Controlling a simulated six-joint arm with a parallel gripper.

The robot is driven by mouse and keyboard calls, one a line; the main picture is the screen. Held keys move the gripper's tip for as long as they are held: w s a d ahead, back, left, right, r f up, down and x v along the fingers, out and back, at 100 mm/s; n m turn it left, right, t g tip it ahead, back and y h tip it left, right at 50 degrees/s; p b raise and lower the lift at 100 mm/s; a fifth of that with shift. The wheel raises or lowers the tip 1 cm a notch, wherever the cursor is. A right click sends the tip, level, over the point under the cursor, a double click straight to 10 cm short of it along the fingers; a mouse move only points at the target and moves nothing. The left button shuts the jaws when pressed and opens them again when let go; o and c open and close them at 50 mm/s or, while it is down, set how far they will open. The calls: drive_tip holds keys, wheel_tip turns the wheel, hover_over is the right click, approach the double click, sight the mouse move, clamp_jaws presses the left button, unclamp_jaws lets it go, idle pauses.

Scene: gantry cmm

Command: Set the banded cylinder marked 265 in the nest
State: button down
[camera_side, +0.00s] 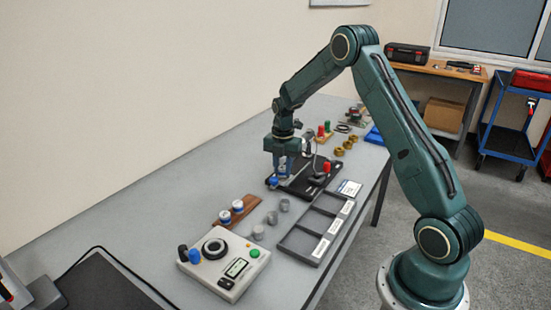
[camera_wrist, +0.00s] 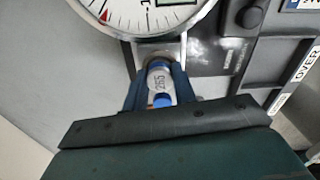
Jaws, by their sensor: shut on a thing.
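The cylinder marked 265 (camera_wrist: 159,82) is pale with blue bands, and its number faces the wrist camera. My gripper (camera_wrist: 160,92) is shut on it, one finger on each side. In the side view my gripper (camera_side: 284,170) points down over the black gauge base (camera_side: 306,188), low and close to it. In the wrist view the cylinder's far end is at a metal part below the round dial gauge (camera_wrist: 150,12). The nest is not clearly seen there, and I cannot tell whether the cylinder touches it.
A wooden rack (camera_side: 246,203) holds two blue-banded cylinders. Plain grey cylinders (camera_side: 272,217) stand beside a grey compartment tray (camera_side: 297,255) with labels. A control box (camera_side: 218,276) is at the front. A red knob (camera_side: 326,168) rises beside my gripper. Brass rings (camera_side: 340,151) lie behind.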

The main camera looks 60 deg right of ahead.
sight(282, 167)
drive_tip(key=shift+f, duration=0.15)
drive_tip(key=c, duration=0.7)
unclamp_jaws()
drive_tip(key=shift+o, duration=0.2)
drive_tip(key=shift+r, duration=3.5)
